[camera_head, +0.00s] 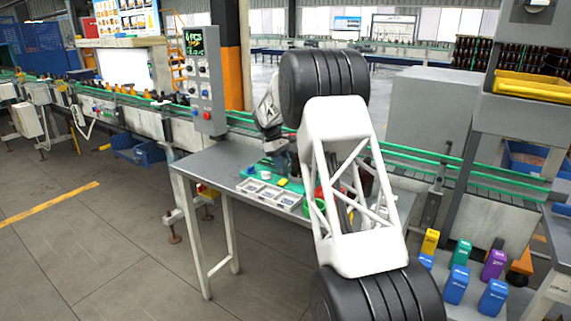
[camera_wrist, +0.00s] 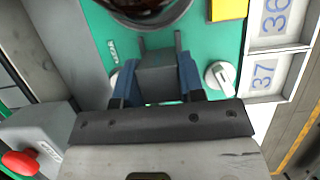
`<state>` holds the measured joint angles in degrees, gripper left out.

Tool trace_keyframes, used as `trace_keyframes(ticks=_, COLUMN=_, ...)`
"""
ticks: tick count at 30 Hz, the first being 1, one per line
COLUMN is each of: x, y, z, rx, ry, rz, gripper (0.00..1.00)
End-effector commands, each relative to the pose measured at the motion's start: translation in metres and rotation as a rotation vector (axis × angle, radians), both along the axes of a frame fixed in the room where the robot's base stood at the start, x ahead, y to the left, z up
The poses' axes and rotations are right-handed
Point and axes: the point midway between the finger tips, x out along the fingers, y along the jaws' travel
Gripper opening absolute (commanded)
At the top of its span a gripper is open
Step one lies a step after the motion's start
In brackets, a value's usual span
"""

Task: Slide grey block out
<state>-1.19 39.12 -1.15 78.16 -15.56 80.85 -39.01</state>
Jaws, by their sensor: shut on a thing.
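In the wrist view the grey block (camera_wrist: 160,75) is between the two blue fingers of my gripper (camera_wrist: 158,82), which is shut on it. The block is over the green board (camera_wrist: 210,50), with two thin dark upright pieces just beyond it. I cannot tell whether the block touches the board. The brown glass bottle (camera_wrist: 150,8) is just past these pieces, cut by the top edge. In the head view my gripper (camera_head: 281,163) is low over the green board (camera_head: 252,187) on the table; the block is not distinguishable there.
A white knob (camera_wrist: 220,76) is close right of the gripper. A yellow block (camera_wrist: 228,9) and a white numbered tray (camera_wrist: 287,50) lie farther right. A grey box with a red button (camera_wrist: 20,162) is at lower left. The table's left part (camera_head: 210,165) is clear.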

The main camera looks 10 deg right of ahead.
Motion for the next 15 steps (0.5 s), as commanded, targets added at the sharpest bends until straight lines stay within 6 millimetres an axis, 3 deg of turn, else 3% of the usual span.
trace_keyframes(ticks=4, x=0.0125, y=0.0122, z=-0.0002, rx=0.0, ry=0.0, rz=0.001, gripper=0.0)
trace_keyframes(ticks=13, x=0.015, y=0.015, z=0.0006, rx=0.001, ry=-0.003, rz=0.001, gripper=0.0)
trace_keyframes(ticks=14, x=0.0151, y=0.0151, z=0.0007, rx=0.001, ry=-0.003, rz=0.001, gripper=0.38)
trace_keyframes(ticks=15, x=0.015, y=0.0152, z=0.0006, rx=0.0, ry=-0.003, rz=0.001, gripper=0.44)
